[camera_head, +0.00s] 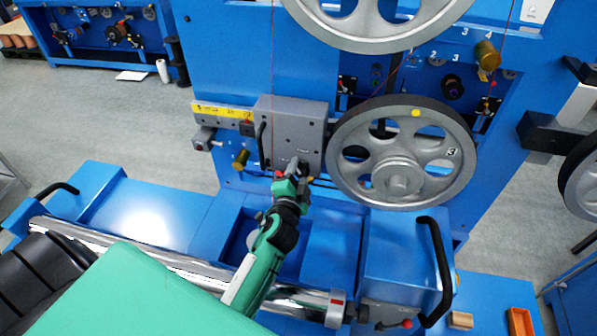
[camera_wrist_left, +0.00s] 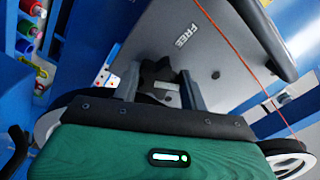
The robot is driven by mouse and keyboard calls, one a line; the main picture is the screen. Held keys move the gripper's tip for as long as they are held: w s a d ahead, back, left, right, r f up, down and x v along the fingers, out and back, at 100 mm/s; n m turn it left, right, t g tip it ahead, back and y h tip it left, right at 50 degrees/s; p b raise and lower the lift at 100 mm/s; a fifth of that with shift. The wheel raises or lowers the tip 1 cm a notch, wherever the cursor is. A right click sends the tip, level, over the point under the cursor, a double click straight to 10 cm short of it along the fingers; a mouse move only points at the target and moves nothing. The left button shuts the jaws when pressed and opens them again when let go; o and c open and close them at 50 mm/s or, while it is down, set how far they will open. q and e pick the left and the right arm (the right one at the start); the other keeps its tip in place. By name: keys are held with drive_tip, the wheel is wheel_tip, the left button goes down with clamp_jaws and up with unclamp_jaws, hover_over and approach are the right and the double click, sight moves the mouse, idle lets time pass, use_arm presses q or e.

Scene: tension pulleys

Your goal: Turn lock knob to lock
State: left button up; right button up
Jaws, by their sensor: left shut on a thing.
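The grey housing (camera_head: 290,125) is mounted on the blue machine, left of the big spoked pulley. In the left wrist view its grey face (camera_wrist_left: 215,50) carries the word "FREE". The black lobed lock knob (camera_wrist_left: 155,72) sits on this face, below and left of that word. My left gripper (camera_head: 299,172) reaches up to the lower part of the housing. In the left wrist view its two fingers (camera_wrist_left: 161,90) stand either side of the knob and are shut on it. The fingers and gripper body hide part of the knob. My right gripper is not in view.
The large pulley (camera_head: 397,184) stands close right of my left gripper. A thin red cord (camera_head: 272,75) runs down past the housing. A chrome roller (camera_head: 180,267) and a black handle (camera_head: 438,270) lie below. Open floor (camera_head: 130,115) shows at the left.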

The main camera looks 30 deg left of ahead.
use_arm(q)
drive_tip(key=m, duration=0.5)
drive_tip(key=shift+p, duration=0.4)
drive_tip(key=shift+m, duration=0.4)
drive_tip(key=o, duration=1)
drive_tip(key=shift+s, duration=0.1)
drive_tip(key=b+v, duration=0.5)
drive_tip(key=v, duration=0.8)
drive_tip(key=shift+s+d, duration=0.15)
drive_tip(key=shift+s, duration=0.15)
